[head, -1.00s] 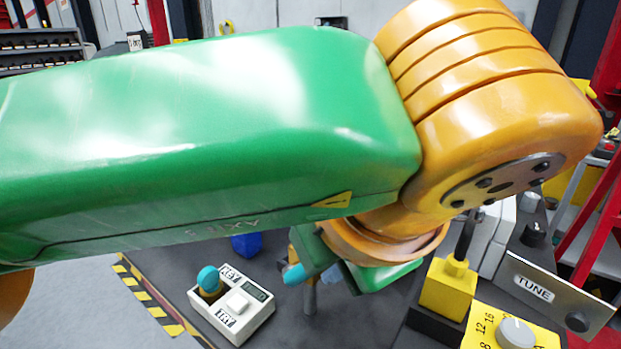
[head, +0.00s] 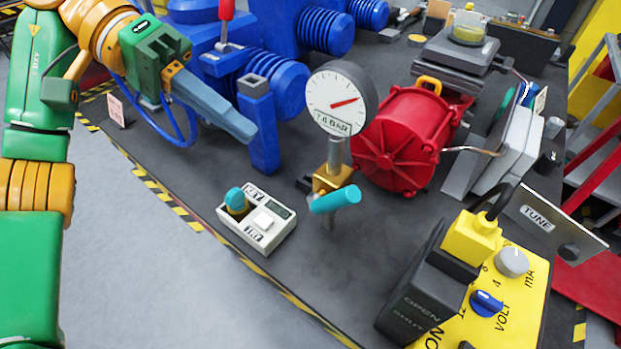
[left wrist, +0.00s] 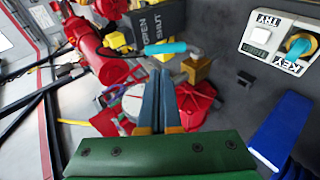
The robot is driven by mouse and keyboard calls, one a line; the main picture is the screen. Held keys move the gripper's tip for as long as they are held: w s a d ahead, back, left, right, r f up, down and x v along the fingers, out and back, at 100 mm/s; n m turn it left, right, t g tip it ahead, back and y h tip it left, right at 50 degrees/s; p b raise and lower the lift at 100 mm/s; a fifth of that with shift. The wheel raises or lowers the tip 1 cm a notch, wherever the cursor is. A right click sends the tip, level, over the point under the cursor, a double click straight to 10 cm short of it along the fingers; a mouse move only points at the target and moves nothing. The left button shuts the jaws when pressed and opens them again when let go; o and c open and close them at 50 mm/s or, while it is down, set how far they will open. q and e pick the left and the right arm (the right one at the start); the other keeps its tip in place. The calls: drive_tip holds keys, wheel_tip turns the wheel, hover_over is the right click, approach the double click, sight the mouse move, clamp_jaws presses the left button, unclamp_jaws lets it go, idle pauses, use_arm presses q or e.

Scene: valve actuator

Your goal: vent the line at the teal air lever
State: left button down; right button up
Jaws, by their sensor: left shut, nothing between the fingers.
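The teal air lever (head: 335,199) sits on a brass valve (head: 333,176) on a thin grey pipe, under a round white gauge (head: 341,101) with a red needle. The lever lies across the upright pipe, its handle rising slightly to the right. My left gripper (head: 250,132) is shut and empty, up and left of the lever and clear of it, in front of the blue machine. In the left wrist view the shut fingers (left wrist: 159,78) point towards the teal lever (left wrist: 166,47), with a gap between. My right gripper is not in view.
A white key box (head: 257,218) stands left of the lever. A red motor (head: 405,140) is close behind right, blue machinery (head: 275,90) behind left. A yellow meter box (head: 500,285) with a black open/shut block (head: 420,300) is front right.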

sight(332, 195)
use_arm(q)
drive_tip(key=x, duration=1.1)
drive_tip(key=shift+d+f, duration=0.15)
drive_tip(key=shift+f, duration=0.05)
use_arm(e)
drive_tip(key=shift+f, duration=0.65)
